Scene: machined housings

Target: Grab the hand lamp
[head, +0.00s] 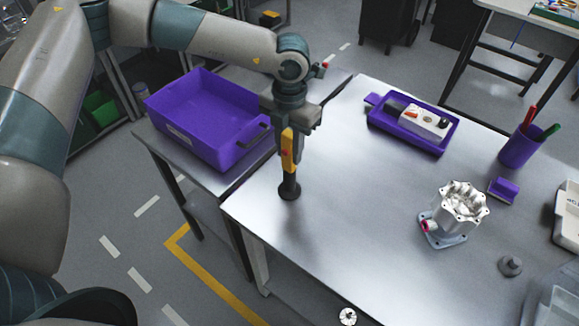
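The hand lamp (288,155), a slim yellow and black stick with a dark round end, is upright at the left part of the metal table. Its dark lower end is at or just above the tabletop; I cannot tell if it touches. My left gripper (290,122) points down over the lamp, and its fingers are around or right beside the lamp's upper part. The gripper hides the lamp's top, and whether the fingers press on it does not show. My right gripper is not in view.
A purple bin (205,150) stands on a side table at left. The metal table (350,240) also bears a purple tray (378,122) with a white box, a purple pen cup (518,150), a silver housing (460,208) and a small grey part (510,266). The table's middle is clear.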

